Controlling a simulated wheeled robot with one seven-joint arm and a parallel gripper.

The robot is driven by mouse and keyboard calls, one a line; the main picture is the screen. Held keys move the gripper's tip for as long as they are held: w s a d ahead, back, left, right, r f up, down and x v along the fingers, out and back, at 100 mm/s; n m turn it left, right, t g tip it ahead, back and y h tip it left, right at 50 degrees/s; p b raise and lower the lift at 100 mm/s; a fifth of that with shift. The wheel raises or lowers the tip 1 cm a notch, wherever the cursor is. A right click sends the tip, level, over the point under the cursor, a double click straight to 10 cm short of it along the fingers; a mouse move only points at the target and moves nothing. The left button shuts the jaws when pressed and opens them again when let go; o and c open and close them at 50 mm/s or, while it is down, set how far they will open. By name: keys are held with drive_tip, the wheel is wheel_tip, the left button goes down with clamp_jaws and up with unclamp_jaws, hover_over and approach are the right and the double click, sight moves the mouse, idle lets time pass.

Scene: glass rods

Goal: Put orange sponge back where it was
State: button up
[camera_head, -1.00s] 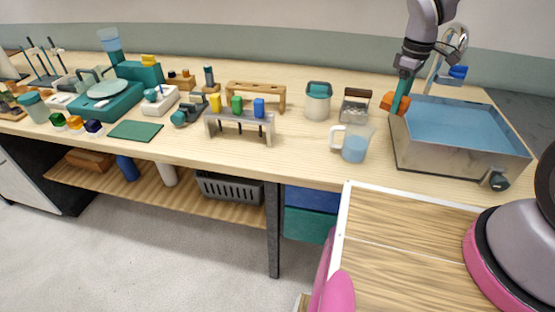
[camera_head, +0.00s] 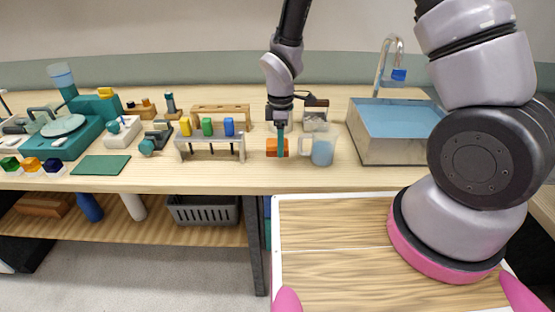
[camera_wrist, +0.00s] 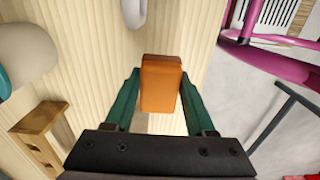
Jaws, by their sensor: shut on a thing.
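The orange sponge (camera_head: 272,147) is held upright over the bench, between the grey rack and the beaker of blue liquid. My gripper (camera_head: 281,148) points down and is shut on it. In the wrist view, the sponge (camera_wrist: 160,86) sits between the two teal fingers of my gripper (camera_wrist: 158,92), with its far end standing out past them. I cannot tell whether its lower end touches the bench. The steel sink (camera_head: 400,130) with blue water is to the right, apart from the sponge.
The beaker (camera_head: 322,150) stands close on the right of the sponge. The grey rack (camera_head: 210,142) with coloured pieces is on the left, a wooden rack (camera_head: 222,110) behind it. The bench in front is clear.

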sight(281, 166)
drive_tip(key=shift+f, duration=2.55)
drive_tip(key=o, duration=1.3)
drive_tip(key=shift+f, duration=0.1)
wheel_tip(281, 166, up, 12)
drive_tip(key=shift+w+r, duration=0.1)
drive_tip(key=shift+r, duration=0.1)
